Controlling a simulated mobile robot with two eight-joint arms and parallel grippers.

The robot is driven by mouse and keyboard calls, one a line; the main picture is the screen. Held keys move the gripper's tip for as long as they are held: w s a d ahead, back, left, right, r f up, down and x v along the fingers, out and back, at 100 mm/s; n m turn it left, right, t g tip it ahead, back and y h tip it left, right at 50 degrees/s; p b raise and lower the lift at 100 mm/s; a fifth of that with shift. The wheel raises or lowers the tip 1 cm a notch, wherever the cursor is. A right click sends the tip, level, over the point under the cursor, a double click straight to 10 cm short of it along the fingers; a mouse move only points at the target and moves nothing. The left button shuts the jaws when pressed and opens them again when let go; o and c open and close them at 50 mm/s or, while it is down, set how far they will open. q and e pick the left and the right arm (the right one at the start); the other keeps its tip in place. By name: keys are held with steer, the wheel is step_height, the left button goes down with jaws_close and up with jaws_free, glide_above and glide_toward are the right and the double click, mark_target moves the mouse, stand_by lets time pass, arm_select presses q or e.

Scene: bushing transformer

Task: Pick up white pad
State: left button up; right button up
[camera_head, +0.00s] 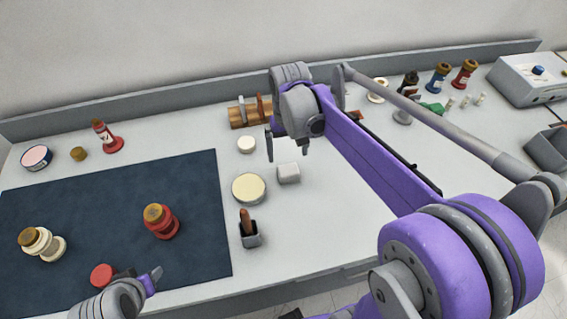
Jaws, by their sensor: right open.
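A small whitish block (289,173), which looks like the white pad, lies on the light table right of the mat. My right gripper (287,148) is open and empty above and just behind the block in the picture, fingers pointing down; the exact height gap is hard to judge. A small white round piece (246,144) lies left of that gripper. My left gripper (140,276) is low at the left, by a red round piece (102,275); its fingers are partly hidden and I cannot tell how far apart they are.
A cream round tin (249,187) and a dark holder with a brush (250,236) stand close left of the block. A wooden rack (249,113) is behind. The dark mat (100,220) bears red and cream bushings.

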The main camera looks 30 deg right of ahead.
mark_target(289, 169)
steer(key=f, duration=0.1)
steer(key=s+f, duration=0.1)
steer(key=shift+a+f, duration=0.15)
steer(key=shift+f, duration=0.2)
steer(key=shift+w+d+f, duration=0.1)
steer(key=shift+w+f, duration=0.05)
steer(key=shift+f, duration=1.35)
steer(key=shift+w+d+f, duration=0.1)
steer(key=shift+f, duration=1.4)
steer(key=c, duration=1.3)
